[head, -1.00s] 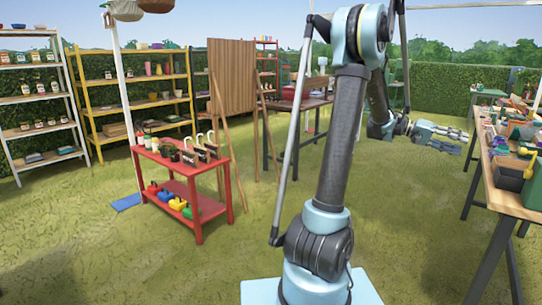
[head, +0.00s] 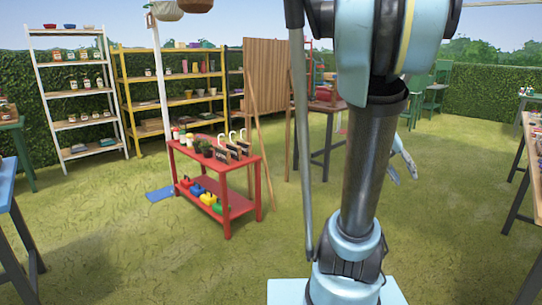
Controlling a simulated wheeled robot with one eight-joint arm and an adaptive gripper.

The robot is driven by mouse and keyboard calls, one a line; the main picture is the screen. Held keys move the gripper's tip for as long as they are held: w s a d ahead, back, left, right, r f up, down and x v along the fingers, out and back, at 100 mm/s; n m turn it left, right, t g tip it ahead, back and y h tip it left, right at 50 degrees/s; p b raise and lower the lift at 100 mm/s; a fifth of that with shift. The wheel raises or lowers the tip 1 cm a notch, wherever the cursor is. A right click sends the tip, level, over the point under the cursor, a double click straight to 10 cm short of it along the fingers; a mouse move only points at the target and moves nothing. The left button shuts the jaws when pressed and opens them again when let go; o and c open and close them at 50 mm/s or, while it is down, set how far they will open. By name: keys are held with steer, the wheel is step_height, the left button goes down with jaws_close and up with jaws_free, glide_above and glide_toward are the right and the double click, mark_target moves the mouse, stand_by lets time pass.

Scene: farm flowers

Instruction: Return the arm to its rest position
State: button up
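My arm stands upright in the right half of the head view, its upper joint large at the top edge. A small pale blue part of my arm shows just right of the column, partly hidden behind it. Nothing held can be seen.
A red two-tier cart (head: 237,165) holds small pots and colored items, left of my arm. White (head: 60,126) and yellow (head: 128,108) shelves stand at the hedge. A wooden board (head: 264,75) stands behind the cart. Tables edge the left (head: 6,199) and right (head: 536,163). Grass between is open.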

steer(key=s+a+f+n+t+y, duration=0.1)
steer(key=s+a+f+n+y, duration=0.1)
steer(key=a, duration=0.6)
steer(key=s+a+f+n+t+y, duration=0.1)
steer(key=s+a+f+y, duration=0.2)
steer(key=a+f, duration=0.3)
steer(key=s+a+f+n+t+y, duration=0.1)
steer(key=s+a+f, duration=0.3)
steer(key=a, duration=0.7)
steer(key=shift+s+a+f+n+y, duration=0.15)
steer(key=shift+s+a+n+y, duration=0.15)
steer(key=shift+s+n+y, duration=0.35)
steer(key=shift+w, duration=0.2)
steer(key=shift+c, duration=0.7)
steer(key=shift+d, duration=0.1)
